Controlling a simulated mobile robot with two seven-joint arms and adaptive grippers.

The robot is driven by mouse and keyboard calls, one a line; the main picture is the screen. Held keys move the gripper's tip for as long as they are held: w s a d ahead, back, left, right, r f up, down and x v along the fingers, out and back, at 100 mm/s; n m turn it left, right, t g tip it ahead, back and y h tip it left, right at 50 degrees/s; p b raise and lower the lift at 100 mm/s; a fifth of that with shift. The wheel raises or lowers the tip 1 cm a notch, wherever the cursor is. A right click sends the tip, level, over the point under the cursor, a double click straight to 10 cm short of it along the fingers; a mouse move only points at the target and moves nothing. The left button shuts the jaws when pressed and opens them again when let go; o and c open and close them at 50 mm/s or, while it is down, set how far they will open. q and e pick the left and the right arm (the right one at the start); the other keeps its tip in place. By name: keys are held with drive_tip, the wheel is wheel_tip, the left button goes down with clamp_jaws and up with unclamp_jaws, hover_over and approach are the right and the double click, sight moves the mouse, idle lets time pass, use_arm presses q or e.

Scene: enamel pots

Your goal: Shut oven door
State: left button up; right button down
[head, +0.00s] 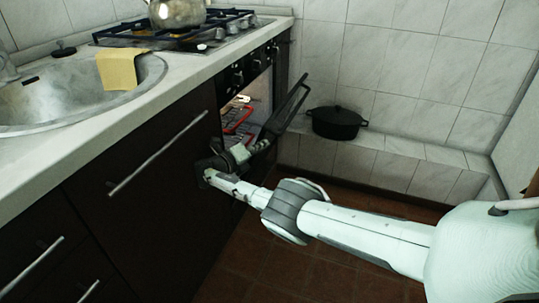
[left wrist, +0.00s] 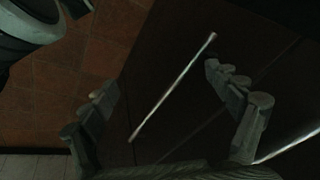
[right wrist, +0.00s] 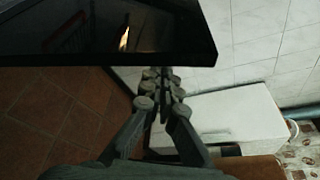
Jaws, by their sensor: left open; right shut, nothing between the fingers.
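The oven (head: 247,108) sits under the stove, with a glowing interior and red-lit racks showing. Its dark door (head: 288,108) stands partly open, tilted outward. My right gripper (head: 238,150) is in front of the oven, beside the door's near side. In the right wrist view the dark glass door (right wrist: 110,30) spans the top, and the shut, empty fingers (right wrist: 160,85) are just below its edge; I cannot tell whether they touch it. My left gripper (left wrist: 165,100) is open, facing a dark cabinet front with a bar handle (left wrist: 172,87); it is outside the head view.
A black lidded pot (head: 336,122) stands on the tiled ledge (head: 400,165) behind the door. A metal kettle (head: 177,12) is on the stove. A sink (head: 75,95) with a yellow cloth (head: 119,69) is at the left. Dark drawers with bar handles (head: 158,153) line the counter. Brown floor tiles are clear.

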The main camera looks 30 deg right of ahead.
drive_tip(key=shift+w+a+r, duration=0.2)
drive_tip(key=shift+w+a, duration=0.05)
idle(0.3)
